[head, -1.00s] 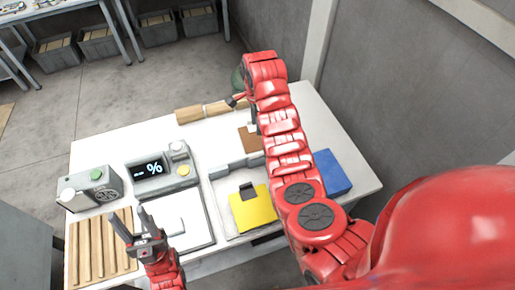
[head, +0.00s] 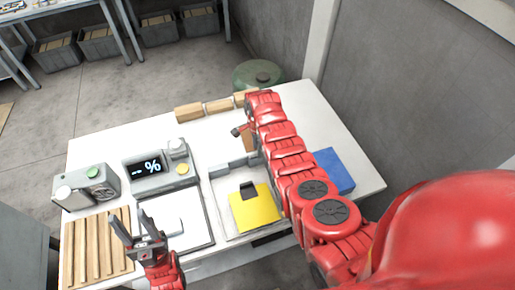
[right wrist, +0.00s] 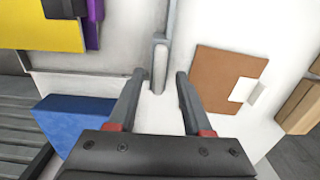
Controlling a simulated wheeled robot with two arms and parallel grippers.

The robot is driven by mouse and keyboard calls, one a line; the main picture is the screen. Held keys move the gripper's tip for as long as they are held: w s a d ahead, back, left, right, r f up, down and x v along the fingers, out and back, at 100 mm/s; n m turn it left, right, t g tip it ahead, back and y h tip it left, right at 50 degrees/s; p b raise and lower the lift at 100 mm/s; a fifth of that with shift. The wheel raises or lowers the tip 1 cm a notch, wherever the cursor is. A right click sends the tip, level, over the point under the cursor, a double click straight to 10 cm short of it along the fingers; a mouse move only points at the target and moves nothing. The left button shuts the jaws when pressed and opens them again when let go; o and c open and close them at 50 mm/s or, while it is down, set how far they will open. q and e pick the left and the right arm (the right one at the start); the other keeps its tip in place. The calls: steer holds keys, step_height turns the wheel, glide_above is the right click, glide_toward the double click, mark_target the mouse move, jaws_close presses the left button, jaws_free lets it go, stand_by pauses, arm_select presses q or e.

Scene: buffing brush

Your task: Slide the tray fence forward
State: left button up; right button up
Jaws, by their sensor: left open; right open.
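The pale tray (head: 222,222) lies on the table with a yellow plate (head: 246,212) on it. The grey tray fence (head: 232,167) runs along the tray's far side; its right part is hidden behind my right arm. In the right wrist view, the grey end of the fence (right wrist: 160,66) stands ahead of my right gripper (right wrist: 156,76), near the gap between the fingertips. The right fingers are apart and empty; contact with the fence cannot be told. My left gripper (head: 138,228) is open and empty above the table's front left.
A blue block (head: 332,170) lies right of my right arm. A brown sheet (right wrist: 216,82) lies beyond the fence, with wooden blocks (head: 204,110) at the table's back edge. A percent display (head: 160,168) and slatted wooden rack (head: 95,245) are left.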

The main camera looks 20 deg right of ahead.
steer(key=shift+f, duration=0.35)
jaws_close()
stand_by(1.4)
